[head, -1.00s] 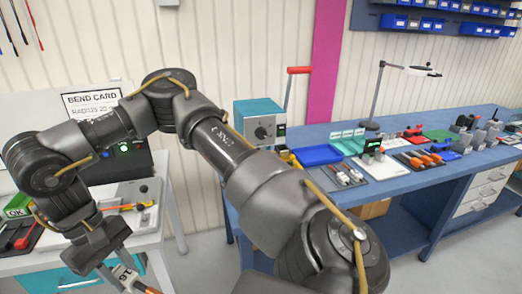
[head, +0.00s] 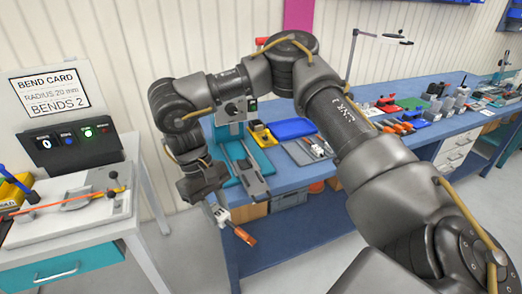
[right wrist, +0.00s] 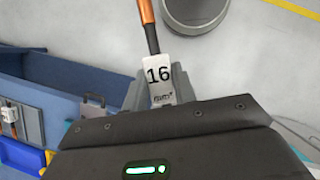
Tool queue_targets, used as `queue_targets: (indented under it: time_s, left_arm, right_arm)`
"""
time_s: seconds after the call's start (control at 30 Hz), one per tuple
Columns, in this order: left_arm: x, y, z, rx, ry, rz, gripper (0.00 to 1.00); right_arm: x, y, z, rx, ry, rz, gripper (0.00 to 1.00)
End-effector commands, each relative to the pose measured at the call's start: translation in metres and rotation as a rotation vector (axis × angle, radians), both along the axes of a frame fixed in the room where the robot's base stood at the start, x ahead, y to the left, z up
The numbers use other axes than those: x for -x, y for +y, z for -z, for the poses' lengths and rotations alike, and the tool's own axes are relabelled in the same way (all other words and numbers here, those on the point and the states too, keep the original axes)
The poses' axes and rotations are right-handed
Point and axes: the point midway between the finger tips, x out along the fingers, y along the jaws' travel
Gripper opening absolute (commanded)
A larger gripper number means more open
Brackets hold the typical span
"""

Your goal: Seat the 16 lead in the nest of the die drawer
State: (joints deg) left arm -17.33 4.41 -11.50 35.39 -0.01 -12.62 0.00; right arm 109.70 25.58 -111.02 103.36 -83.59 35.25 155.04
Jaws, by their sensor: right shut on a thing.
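The 16 lead has a white tag printed 16 (right wrist: 158,75), a dark section and a copper-orange end (right wrist: 147,14). My right gripper (head: 219,207) is shut on it. In the head view the lead's orange end (head: 245,236) points down and right, in the air in front of the blue bench. A teal press (head: 228,135) stands at the bench's left end, partly hidden behind my right arm. A grey slide, apparently the die drawer (head: 257,186), sticks out from it toward the front, just above and right of the gripper. Its nest cannot be made out. My left gripper is not in view.
The blue bench (head: 300,178) carries a yellow bin (head: 262,135), a blue tray (head: 290,129) and a grey tray of leads (head: 308,150). At the left, a white table (head: 70,258) holds a bending fixture and the bend card (head: 50,92). Open floor lies between them.

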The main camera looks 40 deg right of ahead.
Motion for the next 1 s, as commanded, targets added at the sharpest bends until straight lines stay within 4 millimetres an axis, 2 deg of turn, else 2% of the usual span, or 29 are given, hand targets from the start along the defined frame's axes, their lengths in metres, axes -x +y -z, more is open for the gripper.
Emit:
queue_targets:
  time_s: [0.17, 0.37, 0.57, 0.7, 0.9, 1.0]
  left_arm:
    - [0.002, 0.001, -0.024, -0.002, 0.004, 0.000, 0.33]
    - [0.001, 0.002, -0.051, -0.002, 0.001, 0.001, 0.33]
    - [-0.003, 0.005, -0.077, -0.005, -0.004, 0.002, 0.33]
    - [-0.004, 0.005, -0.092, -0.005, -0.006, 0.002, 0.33]
    - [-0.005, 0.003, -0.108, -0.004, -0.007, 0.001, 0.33]
    - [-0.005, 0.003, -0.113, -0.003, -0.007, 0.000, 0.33]
  right_arm:
    - [-0.030, 0.003, 0.000, 0.011, -0.001, -0.362, 0.00]
    - [-0.077, -0.010, 0.008, 0.008, 0.000, -0.945, 0.00]
    - [-0.117, -0.051, 0.019, -0.003, -0.001, -1.524, 0.00]
    - [-0.137, -0.090, 0.026, -0.008, -0.005, -1.859, 0.00]
    - [-0.150, -0.144, 0.035, -0.010, -0.008, -2.203, 0.00]
    - [-0.154, -0.164, 0.037, -0.008, -0.007, -2.319, 0.00]
